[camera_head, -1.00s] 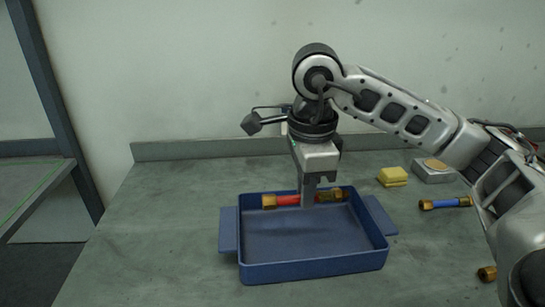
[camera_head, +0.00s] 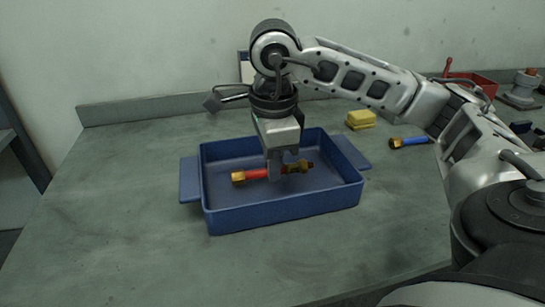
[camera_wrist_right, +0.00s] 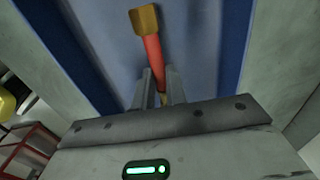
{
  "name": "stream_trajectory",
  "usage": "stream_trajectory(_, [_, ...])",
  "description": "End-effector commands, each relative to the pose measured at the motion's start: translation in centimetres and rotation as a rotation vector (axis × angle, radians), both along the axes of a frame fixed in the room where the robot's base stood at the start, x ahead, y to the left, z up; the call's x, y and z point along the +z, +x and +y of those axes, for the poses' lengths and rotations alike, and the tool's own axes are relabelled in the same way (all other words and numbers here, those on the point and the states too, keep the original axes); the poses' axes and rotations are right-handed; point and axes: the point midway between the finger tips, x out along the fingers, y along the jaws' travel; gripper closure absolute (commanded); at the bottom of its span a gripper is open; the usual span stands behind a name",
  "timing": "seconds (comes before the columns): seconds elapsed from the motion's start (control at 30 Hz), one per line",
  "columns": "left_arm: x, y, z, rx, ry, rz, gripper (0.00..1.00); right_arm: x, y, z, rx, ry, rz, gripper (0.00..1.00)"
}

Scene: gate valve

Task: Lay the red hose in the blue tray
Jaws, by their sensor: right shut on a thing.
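The blue tray (camera_head: 285,211) stands on the grey bench in the head view, with a flat handle at each side. The red hose (camera_head: 256,174) has brass ends and lies across the inside of the tray, low in it. My right gripper (camera_head: 274,174) reaches down into the tray and is shut on the hose near its middle. In the right wrist view the red hose (camera_wrist_right: 153,50) runs up from between the fingers of my gripper (camera_wrist_right: 159,92) to a brass end. Whether the hose touches the tray floor I cannot tell. My left gripper is not in view.
A yellow sponge (camera_head: 361,119) and a blue hose (camera_head: 408,142) with a brass end lie right of the tray. The bench left of the tray is clear.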

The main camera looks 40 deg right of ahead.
Motion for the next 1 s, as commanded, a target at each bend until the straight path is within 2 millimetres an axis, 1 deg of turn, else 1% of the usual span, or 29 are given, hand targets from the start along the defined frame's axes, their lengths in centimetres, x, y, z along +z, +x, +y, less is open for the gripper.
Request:
stream_trajectory(0.03, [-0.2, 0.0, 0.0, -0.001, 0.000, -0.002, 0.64, -0.4, 0.0, 0.0, 0.000, 0.000, -0.001, 1.00])
stream_trajectory(0.1, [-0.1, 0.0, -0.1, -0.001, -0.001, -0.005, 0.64, -0.6, 0.0, 0.0, 0.000, 0.000, -0.001, 1.00])
stream_trajectory(0.43, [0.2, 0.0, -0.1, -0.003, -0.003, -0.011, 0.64, -0.6, 0.0, 0.0, 0.000, 0.000, -0.001, 1.00])
stream_trajectory(0.47, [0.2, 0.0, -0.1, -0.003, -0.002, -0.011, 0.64, -0.6, 0.0, 0.0, 0.000, 0.000, -0.001, 0.78])
stream_trajectory(0.5, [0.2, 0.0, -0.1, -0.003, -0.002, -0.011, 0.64, -0.6, 0.0, 0.0, 0.000, 0.000, -0.001, 0.67])
stream_trajectory(0.53, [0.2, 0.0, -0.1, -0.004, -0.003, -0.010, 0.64, -0.6, 0.0, 0.0, 0.000, 0.000, -0.001, 0.61])
stream_trajectory(0.83, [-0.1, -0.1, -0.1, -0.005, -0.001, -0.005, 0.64, -0.5, 0.0, 0.0, 0.000, 0.001, 0.000, 0.61])
stream_trajectory(0.93, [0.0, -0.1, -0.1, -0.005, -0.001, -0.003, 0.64, 0.3, 0.0, 0.1, 0.000, 0.001, -0.002, 0.61])
stream_trajectory(1.0, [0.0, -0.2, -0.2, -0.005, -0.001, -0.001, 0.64, 1.4, 0.0, 0.1, 0.000, 0.002, -0.005, 0.61])
